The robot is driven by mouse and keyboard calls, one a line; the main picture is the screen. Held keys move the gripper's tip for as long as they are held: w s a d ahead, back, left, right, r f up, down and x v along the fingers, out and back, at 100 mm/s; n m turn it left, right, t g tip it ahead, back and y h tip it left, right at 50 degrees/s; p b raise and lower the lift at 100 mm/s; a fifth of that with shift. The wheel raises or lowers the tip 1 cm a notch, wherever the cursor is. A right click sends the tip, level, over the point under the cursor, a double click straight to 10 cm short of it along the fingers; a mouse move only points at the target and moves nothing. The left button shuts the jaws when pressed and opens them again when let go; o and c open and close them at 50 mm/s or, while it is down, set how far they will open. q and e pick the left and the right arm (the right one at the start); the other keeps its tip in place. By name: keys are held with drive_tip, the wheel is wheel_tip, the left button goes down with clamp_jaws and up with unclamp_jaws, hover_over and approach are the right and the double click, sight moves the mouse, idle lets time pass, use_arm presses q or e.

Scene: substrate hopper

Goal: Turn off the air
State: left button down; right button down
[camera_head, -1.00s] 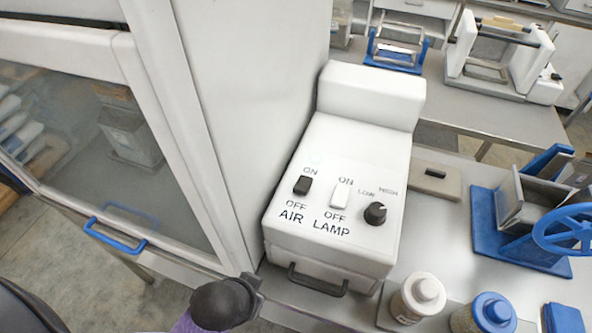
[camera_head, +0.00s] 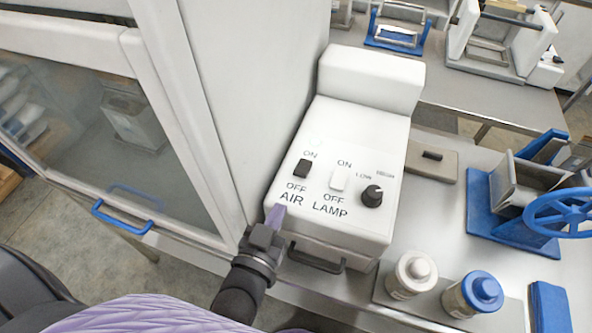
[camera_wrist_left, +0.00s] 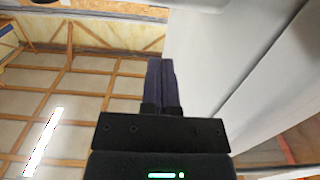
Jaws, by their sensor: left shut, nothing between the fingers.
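The white control box (camera_head: 350,135) stands on the bench beside the tall cabinet. On its sloping top is the black AIR switch (camera_head: 302,168), between the printed words ON above and OFF below. My left gripper (camera_head: 276,214) is at the box's front left corner, just below the AIR label, with its purple fingers pointing up toward the panel. It is shut and empty, and apart from the switch. In the left wrist view the closed fingers (camera_wrist_left: 160,82) point away from the camera; the switch is not seen there. My right gripper is not in view.
Right of the AIR switch are the white LAMP switch (camera_head: 340,179) and a black knob (camera_head: 371,196). A dark handle (camera_head: 317,258) sticks out of the box's front. The cabinet wall (camera_head: 238,100) rises close on the left. Two jars (camera_head: 411,274) stand at the right.

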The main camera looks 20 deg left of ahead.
sight(295, 184)
use_arm(q)
drive_tip(key=w, duration=1)
drive_tip(key=shift+d+f, duration=0.2)
drive_tip(key=shift+f, duration=0.05)
drive_tip(key=shift+a+b, duration=0.1)
drive_tip(key=shift+b, duration=0.2)
